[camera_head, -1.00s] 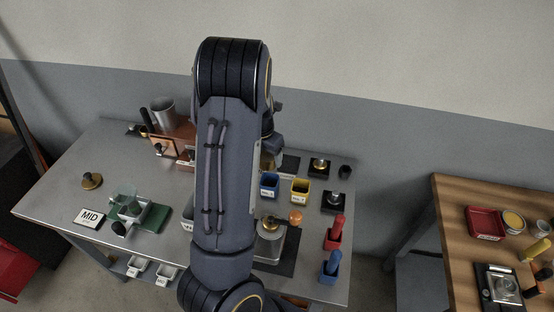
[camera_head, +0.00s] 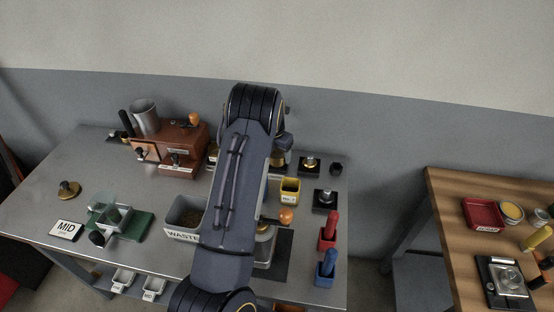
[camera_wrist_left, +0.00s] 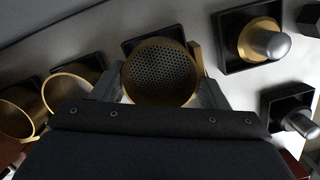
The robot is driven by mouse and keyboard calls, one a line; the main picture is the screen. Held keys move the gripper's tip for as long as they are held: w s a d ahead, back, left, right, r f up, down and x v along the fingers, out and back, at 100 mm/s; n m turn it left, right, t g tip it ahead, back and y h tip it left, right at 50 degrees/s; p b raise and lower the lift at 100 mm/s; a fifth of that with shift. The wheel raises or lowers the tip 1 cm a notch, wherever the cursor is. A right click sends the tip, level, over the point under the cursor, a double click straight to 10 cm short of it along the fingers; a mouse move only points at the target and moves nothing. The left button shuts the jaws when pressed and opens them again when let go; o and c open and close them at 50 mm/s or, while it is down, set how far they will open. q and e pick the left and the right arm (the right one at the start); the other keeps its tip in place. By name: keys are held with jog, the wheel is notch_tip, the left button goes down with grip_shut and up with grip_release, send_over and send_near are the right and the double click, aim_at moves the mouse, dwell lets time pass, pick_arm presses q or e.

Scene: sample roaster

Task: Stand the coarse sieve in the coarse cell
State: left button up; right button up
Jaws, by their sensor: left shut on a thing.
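In the left wrist view the coarse sieve (camera_wrist_left: 160,74), a brass-rimmed round with a perforated plate, sits between the fingers of my left gripper (camera_wrist_left: 163,88), which is shut on it. A black square cell (camera_wrist_left: 130,46) shows behind the sieve's upper edge. I cannot tell whether the sieve touches it, and no label on it is readable. In the head view my left arm reaches over the back of the steel table, and the gripper is mostly hidden behind its wrist. My right gripper is not in view.
Two black square holders with metal-topped pieces (camera_wrist_left: 264,42) (camera_wrist_left: 297,118) stand to the right in the wrist view; brass rings (camera_wrist_left: 72,84) stand left. In the head view a brown roaster (camera_head: 180,150), waste bin (camera_head: 183,234) and yellow cup (camera_head: 290,190) stand around my arm.

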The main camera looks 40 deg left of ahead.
pick_arm(q)
jog(key=shift+f, duration=0.75)
pick_arm(e)
jog(key=shift+f, duration=0.45)
pick_arm(q)
jog(key=shift+f, duration=0.15)
jog(key=o, duration=1)
jog(key=shift+o, duration=0.2)
pick_arm(e)
jog(key=shift+f, duration=0.1)
